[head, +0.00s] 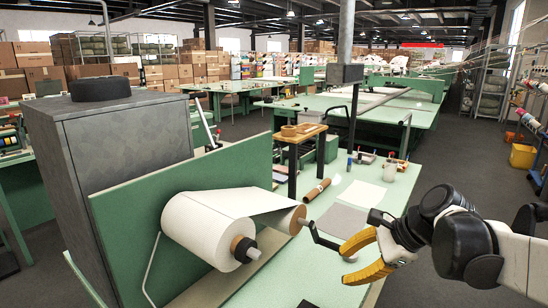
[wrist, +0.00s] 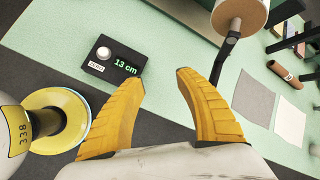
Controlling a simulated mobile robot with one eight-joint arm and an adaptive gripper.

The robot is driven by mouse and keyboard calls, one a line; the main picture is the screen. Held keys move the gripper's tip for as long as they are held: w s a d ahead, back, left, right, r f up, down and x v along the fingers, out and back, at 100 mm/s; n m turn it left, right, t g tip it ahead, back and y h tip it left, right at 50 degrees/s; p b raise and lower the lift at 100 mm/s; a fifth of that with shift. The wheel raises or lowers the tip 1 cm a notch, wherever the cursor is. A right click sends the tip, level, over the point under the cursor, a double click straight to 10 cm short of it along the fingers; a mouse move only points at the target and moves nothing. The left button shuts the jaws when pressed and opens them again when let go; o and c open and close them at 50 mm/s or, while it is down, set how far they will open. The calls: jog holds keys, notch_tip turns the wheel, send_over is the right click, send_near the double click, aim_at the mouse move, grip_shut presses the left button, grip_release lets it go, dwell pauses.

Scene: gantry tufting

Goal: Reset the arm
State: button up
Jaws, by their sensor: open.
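My gripper (head: 346,265) is at the front right in the head view, at the end of my arm reaching in from the right. Its two orange fingers are spread with nothing visible between them, and they show in the wrist view (wrist: 160,78). A black crank handle (head: 322,241) sticks out from the roll toward my gripper and seems close to the upper finger in the head view. In the wrist view the crank (wrist: 226,50) is beyond the right fingertip, with a visible gap. A black counter box (wrist: 115,58) reading "13 cm" lies on the green table beyond the left finger.
A large white roll (head: 198,228) feeds a sheet to a thinner roll. A brown tube (head: 317,190), grey sheet (head: 342,219) and white sheet (head: 362,194) lie on the green table. A grey cabinet (head: 120,140) stands left.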

jog(key=s+d+f+n+t+h, duration=0.2)
jog(key=s+n+h, duration=0.4)
jog(key=s+n, duration=1)
jog(key=shift+f+n+t, duration=0.3)
jog(key=shift+f+n, duration=0.2)
jog(key=shift+n, duration=0.1)
